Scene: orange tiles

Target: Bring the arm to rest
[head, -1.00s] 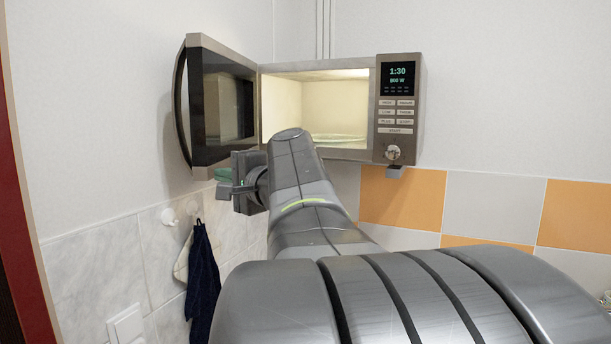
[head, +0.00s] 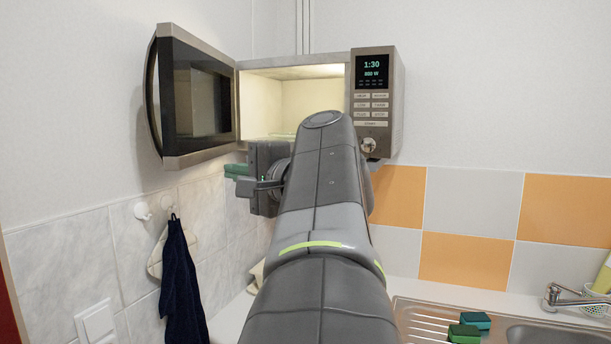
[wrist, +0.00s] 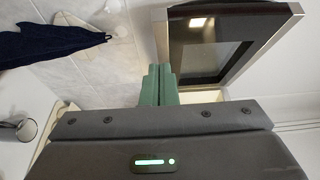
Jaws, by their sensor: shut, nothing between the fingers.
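My arm reaches up the middle of the head view in front of the microwave. My gripper (head: 236,171) has green fingers and points left, just below the open microwave door. In the wrist view the green fingers (wrist: 158,84) are together with nothing between them. The microwave (head: 399,105) is lit inside, and its display reads 1:30. Its door (head: 195,100) is swung wide open to the left and also shows beside the fingers in the wrist view (wrist: 228,45). My arm hides the lower part of the cavity.
A dark blue towel (head: 180,280) hangs from a hook on the left tiled wall, beside a light cloth. A sink (head: 560,335) with a tap (head: 575,298) is at lower right, with green sponges (head: 470,325) at its edge.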

